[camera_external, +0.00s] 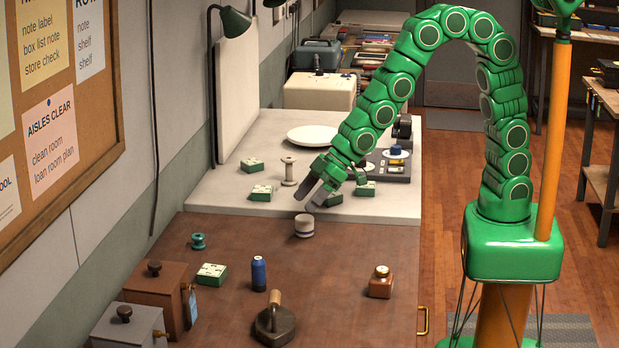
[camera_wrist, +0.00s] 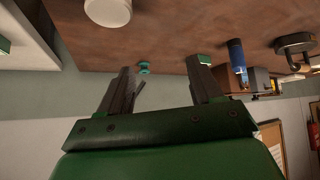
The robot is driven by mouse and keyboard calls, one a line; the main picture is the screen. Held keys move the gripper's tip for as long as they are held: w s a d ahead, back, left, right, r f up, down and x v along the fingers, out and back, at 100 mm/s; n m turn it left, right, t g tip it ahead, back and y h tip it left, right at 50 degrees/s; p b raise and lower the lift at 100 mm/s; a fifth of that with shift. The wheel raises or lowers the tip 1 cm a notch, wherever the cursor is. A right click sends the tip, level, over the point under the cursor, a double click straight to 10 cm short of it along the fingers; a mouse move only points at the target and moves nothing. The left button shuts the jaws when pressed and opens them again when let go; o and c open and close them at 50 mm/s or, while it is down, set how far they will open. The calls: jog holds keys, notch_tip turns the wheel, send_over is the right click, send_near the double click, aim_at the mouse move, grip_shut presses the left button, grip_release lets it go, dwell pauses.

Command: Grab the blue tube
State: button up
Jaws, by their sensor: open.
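My gripper (camera_external: 306,199) is open and empty, above the front edge of the white table, behind and to the right of the tube. In the wrist view my two fingers (camera_wrist: 163,72) are spread apart with nothing held between them. The tube is apart from my gripper and nothing hides it in the external view.
A white round jar (camera_external: 304,226) stands between my gripper and the tube. A green-and-white box (camera_external: 211,274), a teal spool (camera_external: 198,241) and a dark object with a handle (camera_external: 274,322) are around the tube.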

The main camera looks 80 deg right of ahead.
jog(key=w+a+f+n+t+y, duration=0.1)
jog(key=w+a+f+n+y, duration=0.15)
jog(key=a, duration=0.85)
jog(key=y, duration=0.3)
send_near(258, 265)
jog(key=f, duration=0.1)
jog(key=w+f, duration=0.1)
jog(key=f, duration=0.1)
jog(key=shift+f+n+t, duration=0.25)
jog(key=shift+f+t, duration=0.05)
jog(key=shift+t, duration=0.1)
jog(key=shift+x, duration=1.2)
jog(key=shift+w+a+f, duration=0.15)
jog(key=shift+w+a, duration=0.6)
jog(key=shift+w+a+f, duration=0.15)
jog(key=shift+w+a, duration=0.55)
jog(key=shift+w, duration=0.05)
jog(key=shift+w+a+f, duration=0.25)
jog(key=shift+w+a, duration=0.1)
jog(key=shift+a, duration=0.05)
jog(key=shift+c, duration=0.2)
jog(key=c, duration=0.8)
jog(key=shift+o, duration=0.2)
jog(key=shift+r, duration=0.15)
